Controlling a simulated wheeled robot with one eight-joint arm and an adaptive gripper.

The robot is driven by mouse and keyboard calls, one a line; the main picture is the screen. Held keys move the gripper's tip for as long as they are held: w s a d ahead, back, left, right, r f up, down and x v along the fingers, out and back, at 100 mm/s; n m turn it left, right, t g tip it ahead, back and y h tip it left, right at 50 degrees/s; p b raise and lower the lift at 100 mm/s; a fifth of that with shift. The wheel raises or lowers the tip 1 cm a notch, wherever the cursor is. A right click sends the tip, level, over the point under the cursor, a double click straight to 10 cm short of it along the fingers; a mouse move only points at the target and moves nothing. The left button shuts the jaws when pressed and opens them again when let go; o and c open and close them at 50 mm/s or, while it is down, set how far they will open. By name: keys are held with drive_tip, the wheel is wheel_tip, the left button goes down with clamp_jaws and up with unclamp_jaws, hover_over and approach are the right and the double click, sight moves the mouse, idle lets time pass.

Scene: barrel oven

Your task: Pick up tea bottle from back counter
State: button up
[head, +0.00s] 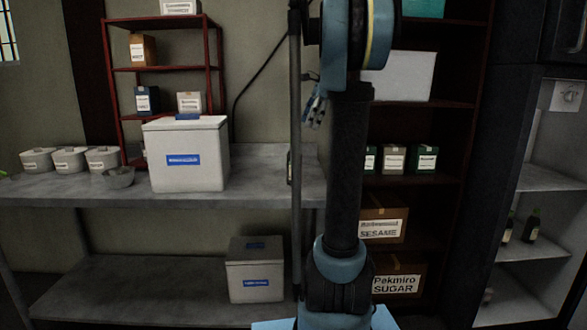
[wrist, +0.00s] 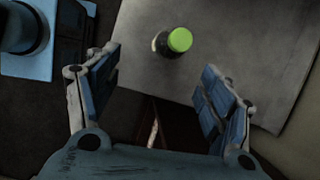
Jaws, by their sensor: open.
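A dark bottle with a bright green cap (wrist: 178,42), likely the tea bottle, stands upright on the grey counter (wrist: 240,45) in the wrist view, seen from above. My gripper (wrist: 163,78) is open and empty. Its two blue-padded fingers point toward the bottle, which is beyond the fingertips and roughly between their lines, a little right of centre. In the head view, a dark bottle edge (head: 290,167) shows at the right end of the back counter (head: 60,187), mostly hidden by a pole. My arm covers much of the middle there, and part of my gripper (head: 317,106) shows above the counter.
A white box (head: 187,155), a metal bowl (head: 118,178) and several white containers (head: 70,160) stand on the counter, left of the bottle. A red rack (head: 162,70) rises behind them. Shelves with boxes (head: 397,285) stand to the right. The counter around the bottle looks clear.

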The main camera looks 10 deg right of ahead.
sight(294, 158)
drive_tip(key=shift+m, duration=0.5)
drive_tip(key=x, duration=0.5)
drive_tip(key=w+x, duration=0.1)
drive_tip(key=x, duration=0.4)
drive_tip(key=w+x, duration=0.1)
drive_tip(key=x, duration=0.5)
drive_tip(key=shift+w+d, duration=0.1)
drive_tip(key=shift+w, duration=0.1)
drive_tip(key=c, duration=1.5)
